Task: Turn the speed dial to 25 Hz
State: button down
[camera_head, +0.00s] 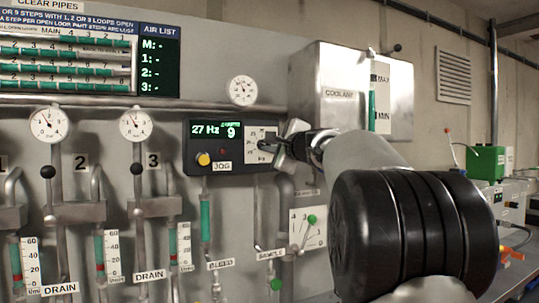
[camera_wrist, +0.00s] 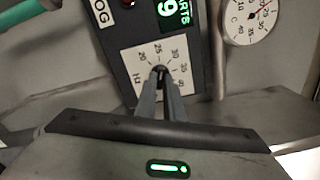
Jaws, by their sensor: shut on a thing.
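The speed dial has a white scale plate (camera_head: 256,133) on the right of a dark control box (camera_head: 215,163). The green display (camera_head: 206,130) on that box reads 27 Hz. In the wrist view the scale plate (camera_wrist: 137,62) shows marks including 20, 25, 30 and 40, with Hz at its lower left. My gripper (camera_head: 272,146) reaches the dial from the right; in the wrist view its fingertips (camera_wrist: 160,73) are close together, shut on the small dark dial knob (camera_wrist: 160,69). The fingers mostly hide the knob, and its pointer cannot be made out.
The display beside the speed reads 9 (camera_head: 232,132). A round gauge (camera_head: 242,90) is above the box. A coolant tank (camera_head: 340,80) stands upper right. Green-handled valves (camera_head: 311,219) are below.

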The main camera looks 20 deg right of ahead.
jog(key=shift+n+b, duration=0.7)
jog(key=shift+n, duration=0.4)
jog(key=c, duration=1.9)
grip_release()
jog(key=shift+o, duration=0.2)
jog(key=s+b, duration=0.7)
jog(key=s, duration=1)
jog(key=shift+s+d, duration=0.2)
jog(key=shift+d, duration=0.1)
